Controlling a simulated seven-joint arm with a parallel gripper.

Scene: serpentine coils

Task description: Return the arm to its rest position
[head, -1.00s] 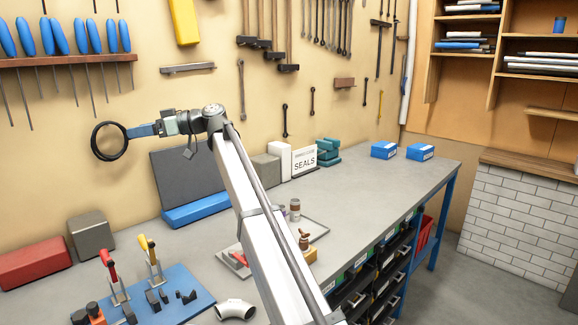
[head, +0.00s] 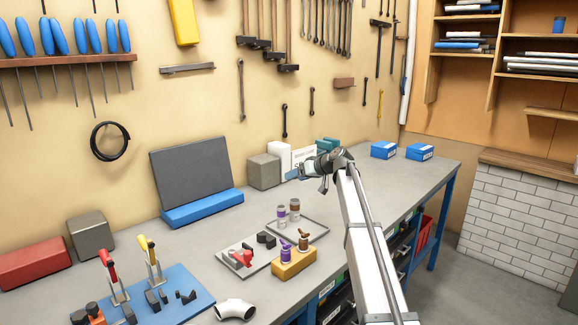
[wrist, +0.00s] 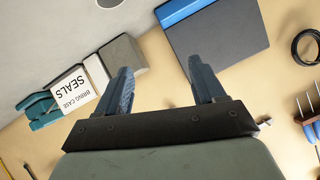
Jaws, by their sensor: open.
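My gripper (wrist: 160,68) is open, with its two blue-grey fingers spread apart and nothing between them in the wrist view. In the head view my gripper (head: 291,174) is above the back of the bench, in front of the white SEALS sign (head: 303,158), and partly hides it. A black coil (head: 110,142) hangs on the tan wall at the left, well clear of my gripper. The coil also shows at the right edge of the wrist view (wrist: 307,46).
A dark panel with a blue base (head: 190,172) stands on the bench. A yellow block (head: 294,264) with small bottles, grey trays and a white elbow pipe (head: 235,310) lie nearer the front. Blue boxes (head: 384,150) sit at the right. Tools hang along the wall.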

